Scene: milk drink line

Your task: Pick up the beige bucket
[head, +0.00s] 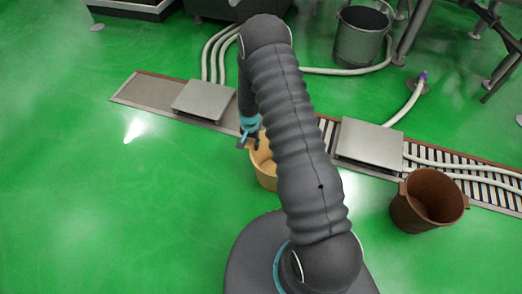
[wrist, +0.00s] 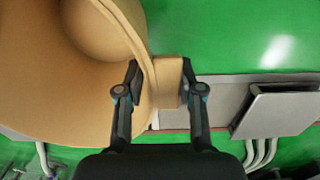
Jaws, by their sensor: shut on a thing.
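The beige bucket (head: 264,170) stands in the middle of the head view, partly hidden behind my arm. In the wrist view the bucket (wrist: 60,75) fills the upper left, with its open mouth towards the top. My gripper (head: 250,143) is at the bucket's rim on its far left side. In the wrist view my gripper (wrist: 160,85) has one finger on each side of the tab-like handle at the rim and is shut on it. I cannot tell whether the bucket's base touches the floor.
A brown bucket (head: 428,200) stands on the green floor at the right. A metal bucket (head: 361,38) stands at the back. A floor drain channel (head: 150,92) with metal covers (head: 370,143) and white hoses (head: 455,170) runs behind the beige bucket. The floor at the left is clear.

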